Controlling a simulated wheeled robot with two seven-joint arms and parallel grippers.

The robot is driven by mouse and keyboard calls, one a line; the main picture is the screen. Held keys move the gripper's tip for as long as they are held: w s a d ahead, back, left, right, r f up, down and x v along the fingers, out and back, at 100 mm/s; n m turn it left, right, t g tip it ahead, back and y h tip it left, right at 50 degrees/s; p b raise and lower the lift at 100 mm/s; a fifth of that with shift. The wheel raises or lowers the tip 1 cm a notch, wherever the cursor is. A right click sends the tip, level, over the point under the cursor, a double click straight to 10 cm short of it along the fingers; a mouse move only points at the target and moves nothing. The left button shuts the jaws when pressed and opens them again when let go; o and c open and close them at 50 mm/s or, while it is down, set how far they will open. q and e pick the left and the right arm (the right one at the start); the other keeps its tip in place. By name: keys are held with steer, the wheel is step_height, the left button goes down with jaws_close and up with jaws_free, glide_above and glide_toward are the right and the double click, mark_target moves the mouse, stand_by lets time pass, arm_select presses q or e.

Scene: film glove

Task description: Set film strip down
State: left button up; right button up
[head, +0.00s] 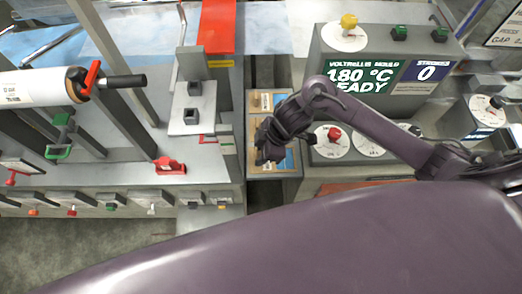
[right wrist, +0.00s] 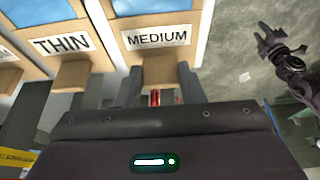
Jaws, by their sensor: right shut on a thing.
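A film strip with a tan border, a blue middle and a label reading MEDIUM (right wrist: 157,38) is at the top of the right wrist view. Its tan tab lies between the fingers of my right gripper (right wrist: 162,88), which is shut on it. In the head view my right gripper (head: 268,150) is over the narrow tan slots between the two benches and hides part of the strip. My left gripper (right wrist: 280,45) shows small at the right of the right wrist view, away from the strip; its jaw opening is unclear.
A strip labelled THIN (right wrist: 62,42) lies beside the medium one. The grey machine with the display reading 180 °C READY (head: 350,77) stands to the right. A bench with a white roller (head: 35,87) and a red clamp (head: 169,166) is to the left.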

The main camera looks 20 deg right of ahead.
steer(key=o, duration=1)
steer(key=shift+o, duration=0.2)
steer(key=v, duration=1.2)
steer(key=shift+s, duration=0.1)
